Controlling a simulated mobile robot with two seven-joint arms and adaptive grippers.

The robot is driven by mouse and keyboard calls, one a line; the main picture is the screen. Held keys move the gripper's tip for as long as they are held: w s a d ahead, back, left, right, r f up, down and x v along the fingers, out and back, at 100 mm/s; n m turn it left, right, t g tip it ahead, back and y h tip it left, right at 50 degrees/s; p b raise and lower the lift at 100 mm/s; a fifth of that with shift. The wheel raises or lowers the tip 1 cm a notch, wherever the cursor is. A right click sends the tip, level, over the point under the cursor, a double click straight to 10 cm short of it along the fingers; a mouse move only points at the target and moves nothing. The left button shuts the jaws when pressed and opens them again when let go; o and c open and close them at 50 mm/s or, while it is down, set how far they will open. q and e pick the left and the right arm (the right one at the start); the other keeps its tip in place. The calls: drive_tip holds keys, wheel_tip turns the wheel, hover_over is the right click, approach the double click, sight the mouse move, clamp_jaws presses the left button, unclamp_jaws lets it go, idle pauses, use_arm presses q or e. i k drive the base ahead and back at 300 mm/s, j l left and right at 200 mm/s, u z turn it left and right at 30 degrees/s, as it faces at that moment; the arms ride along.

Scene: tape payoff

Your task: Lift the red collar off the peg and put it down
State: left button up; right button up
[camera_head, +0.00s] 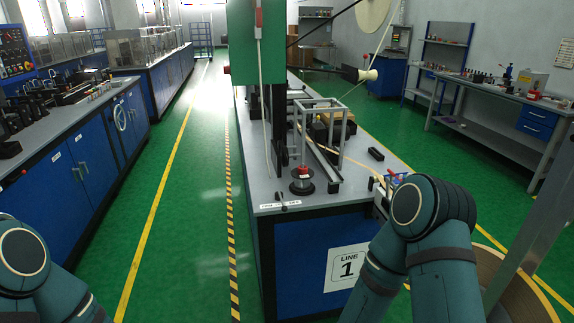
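A small red piece (303,169), which looks like the red collar, sits on top of a round dark base (302,187) near the front end of the centre bench. It is too small to make out the peg under it. My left arm shows only at the lower left corner, and its gripper is out of the picture. My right arm is bent at the lower right, over the bench's front right corner. Neither arm is seen touching the red piece.
The centre bench (262,193) carries a tall green machine column (241,60) and a metal frame (325,105) behind the red piece. A small black block (376,154) and red-and-blue items (396,179) lie to its right. A large tape coil (520,300) stands at lower right. The left aisle is clear.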

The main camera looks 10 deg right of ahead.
sight(301, 171)
drive_tip(key=i+j, duration=0.7)
drive_tip(key=j, duration=0.15)
drive_tip(key=i+j, duration=0.75)
drive_tip(key=i+j+z, duration=0.2)
drive_tip(key=j+z, duration=0.15)
drive_tip(key=i+j+z, duration=0.15)
drive_tip(key=j+z, duration=0.25)
